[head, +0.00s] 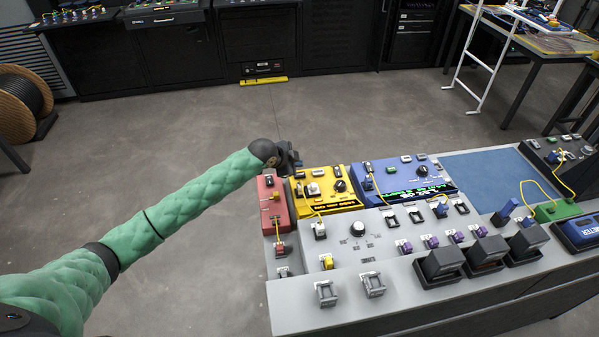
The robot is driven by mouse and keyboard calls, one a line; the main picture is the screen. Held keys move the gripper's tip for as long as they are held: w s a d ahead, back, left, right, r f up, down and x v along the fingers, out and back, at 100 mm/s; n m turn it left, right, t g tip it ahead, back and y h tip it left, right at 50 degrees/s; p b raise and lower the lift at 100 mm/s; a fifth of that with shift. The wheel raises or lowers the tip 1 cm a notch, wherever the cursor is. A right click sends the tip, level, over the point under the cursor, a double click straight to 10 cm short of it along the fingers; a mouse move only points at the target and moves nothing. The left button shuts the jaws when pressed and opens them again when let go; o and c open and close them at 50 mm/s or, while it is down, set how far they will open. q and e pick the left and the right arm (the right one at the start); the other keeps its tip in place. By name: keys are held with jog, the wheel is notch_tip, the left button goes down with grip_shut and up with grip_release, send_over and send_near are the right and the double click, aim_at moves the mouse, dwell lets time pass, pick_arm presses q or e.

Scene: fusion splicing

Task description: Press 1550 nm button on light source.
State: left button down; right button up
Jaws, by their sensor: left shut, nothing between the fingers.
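My left arm reaches in from the left, and my left gripper (292,160) is shut and empty. It is above the far left corner of the bench, by the far ends of a red box (270,184) and a yellow instrument (340,203). Whether it touches either is not clear. The yellow instrument has a dark knob, small buttons and a lit display. A blue instrument (432,182) with a knob, buttons and a lit display stands to its right. The labels are too small to read, so I cannot tell which is the light source or find the 1550 nm button. My right gripper is not in view.
The grey bench (300,292) carries several connectors, a white knob (357,229) and dark blocks (441,262) at the front. A blue mat (490,177) lies clear at right. Yellow fibres loop over the boxes. Open floor lies beyond the bench.

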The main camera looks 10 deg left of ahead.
pick_arm(q)
jog(key=shift+r+p, duration=0.85)
jog(key=shift+r, duration=0.65)
jog(key=shift+f, duration=0.1)
